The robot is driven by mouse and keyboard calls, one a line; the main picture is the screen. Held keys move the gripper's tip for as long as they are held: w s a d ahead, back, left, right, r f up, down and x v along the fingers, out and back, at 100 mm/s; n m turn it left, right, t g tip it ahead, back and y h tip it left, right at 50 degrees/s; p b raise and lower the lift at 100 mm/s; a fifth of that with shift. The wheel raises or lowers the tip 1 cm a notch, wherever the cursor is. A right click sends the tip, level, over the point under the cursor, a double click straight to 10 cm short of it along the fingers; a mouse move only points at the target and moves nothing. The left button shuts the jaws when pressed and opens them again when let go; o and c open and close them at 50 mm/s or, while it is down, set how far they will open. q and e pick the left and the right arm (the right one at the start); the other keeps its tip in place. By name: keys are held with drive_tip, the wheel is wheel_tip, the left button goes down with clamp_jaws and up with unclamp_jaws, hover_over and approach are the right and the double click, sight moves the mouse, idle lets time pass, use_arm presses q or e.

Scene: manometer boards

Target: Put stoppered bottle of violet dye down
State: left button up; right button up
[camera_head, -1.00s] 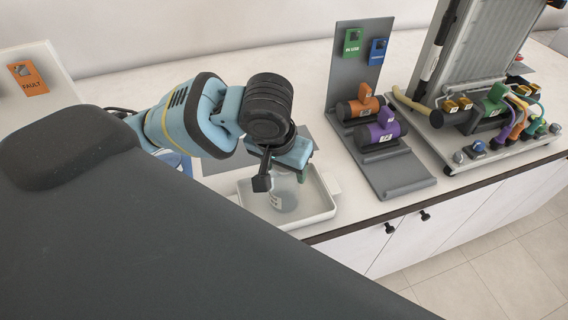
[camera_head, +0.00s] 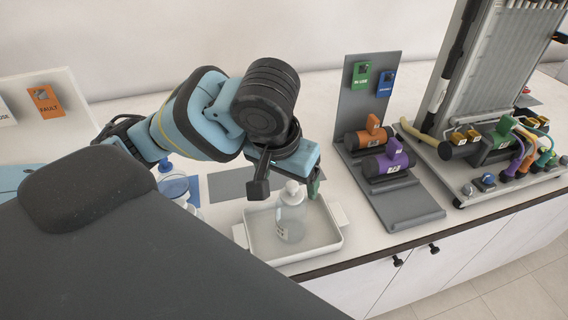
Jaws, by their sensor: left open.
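A clear bottle with a pale stopper (camera_head: 291,218) stands upright in a white tray (camera_head: 262,256); no violet colour shows in it. The tray stands near the front edge of the counter. My left gripper (camera_head: 287,187) is open above the bottle, pointing down. One dark finger is to the left of the stopper and the other finger is to the right. The fingers look apart from the bottle, which rests on the tray floor. My right gripper is not in view.
To the right stands a grey rack (camera_head: 408,205) with an orange-capped and a violet-capped cylinder (camera_head: 388,161). Beyond it is a manometer board (camera_head: 487,70) with coloured hoses. A grey mat (camera_head: 228,184) lies behind the tray. An orange FAULT card (camera_head: 46,102) is at left.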

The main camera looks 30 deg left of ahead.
use_arm(q)
drive_tip(key=shift+v, duration=2.2)
